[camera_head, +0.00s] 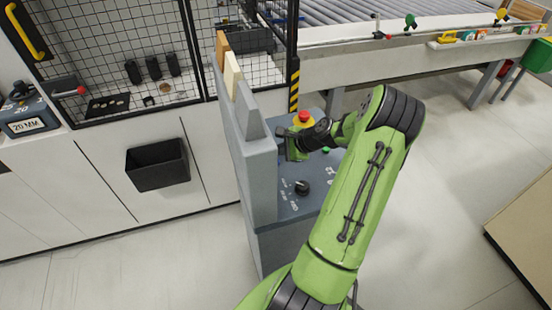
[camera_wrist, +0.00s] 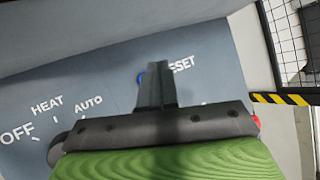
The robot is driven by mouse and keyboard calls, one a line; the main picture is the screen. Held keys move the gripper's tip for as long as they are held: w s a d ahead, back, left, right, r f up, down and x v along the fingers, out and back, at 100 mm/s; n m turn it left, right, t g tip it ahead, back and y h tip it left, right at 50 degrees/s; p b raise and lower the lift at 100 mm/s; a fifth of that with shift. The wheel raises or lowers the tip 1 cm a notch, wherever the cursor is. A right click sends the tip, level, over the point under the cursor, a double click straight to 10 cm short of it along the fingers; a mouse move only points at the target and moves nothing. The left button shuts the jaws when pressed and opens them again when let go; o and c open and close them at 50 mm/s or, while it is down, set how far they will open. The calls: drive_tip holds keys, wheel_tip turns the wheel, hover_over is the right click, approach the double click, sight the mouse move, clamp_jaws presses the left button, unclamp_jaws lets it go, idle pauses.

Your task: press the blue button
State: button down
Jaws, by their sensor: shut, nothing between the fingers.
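The blue button (camera_wrist: 140,79) shows as a small sliver in the wrist view, just left of my fingertips. The rest of it is hidden behind the fingers, and it sits left of the "RESET" label. My gripper (camera_wrist: 155,72) is shut and empty, with its fingers over the panel at the button. I cannot tell whether the fingertips touch it. In the head view my gripper (camera_head: 282,143) is over the far left part of the control panel (camera_head: 288,210), near the upright grey housing. The blue button is hidden there by my gripper.
A red emergency stop (camera_head: 304,118) stands behind my gripper. A black knob (camera_head: 302,187) is nearer the front, and a green button (camera_head: 326,150) shows beside my arm. The upright grey housing (camera_head: 258,170) borders the panel on the left. A mesh guard (camera_head: 110,50) stands behind.

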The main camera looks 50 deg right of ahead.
wheel_tip(320, 180, up, 4)
drive_tip(key=p, duration=0.2)
drive_tip(key=shift+r+p, duration=0.1)
drive_tip(key=shift+p, duration=0.3)
drive_tip(key=shift+f, duration=0.2)
